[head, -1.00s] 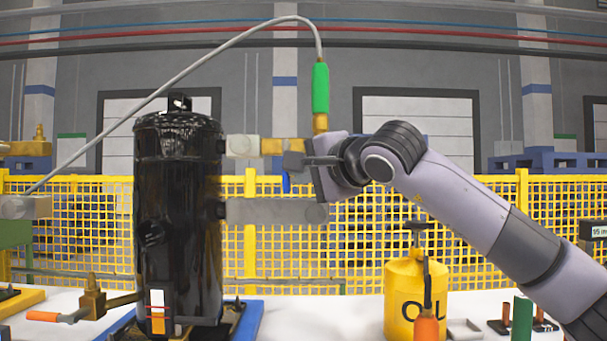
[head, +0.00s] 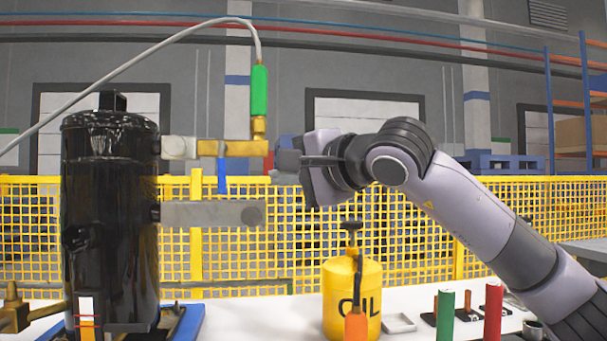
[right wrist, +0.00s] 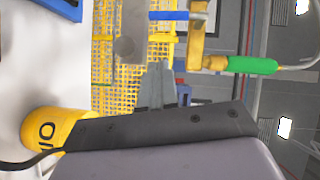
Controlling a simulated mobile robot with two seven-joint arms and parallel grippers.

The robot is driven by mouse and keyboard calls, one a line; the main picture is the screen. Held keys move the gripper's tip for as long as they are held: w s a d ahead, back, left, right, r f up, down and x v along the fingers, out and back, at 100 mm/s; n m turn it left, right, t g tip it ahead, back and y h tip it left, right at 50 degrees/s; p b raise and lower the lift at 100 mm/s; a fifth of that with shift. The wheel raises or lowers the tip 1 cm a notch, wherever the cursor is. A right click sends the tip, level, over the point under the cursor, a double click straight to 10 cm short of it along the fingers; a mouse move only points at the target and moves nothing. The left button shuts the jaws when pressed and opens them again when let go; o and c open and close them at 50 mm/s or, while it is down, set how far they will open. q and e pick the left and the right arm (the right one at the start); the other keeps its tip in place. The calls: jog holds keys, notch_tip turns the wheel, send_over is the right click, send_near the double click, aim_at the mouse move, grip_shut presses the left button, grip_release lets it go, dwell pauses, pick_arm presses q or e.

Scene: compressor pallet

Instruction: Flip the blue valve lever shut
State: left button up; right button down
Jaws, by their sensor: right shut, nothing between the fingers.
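The blue valve lever (head: 222,178) hangs straight down below the brass valve (head: 214,148), right of the black compressor tank (head: 112,215). In the right wrist view the picture is turned, and the lever (right wrist: 170,15) lies sideways beside the brass valve (right wrist: 197,35). My right gripper (head: 282,160) is right of the lever, at about valve height, with a visible gap. Its dark fingers (right wrist: 158,88) are shut and empty. My left gripper is not in view.
A green hose fitting (head: 259,92) rises from the valve with a grey hose. A grey horizontal bar (head: 205,214) sits below the lever. A yellow oil can (head: 350,300) stands on the white table below my right arm. Red and green cylinders stand farther right.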

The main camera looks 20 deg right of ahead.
jog(key=shift+f+v, duration=0.2)
jog(key=shift+v, duration=1.6)
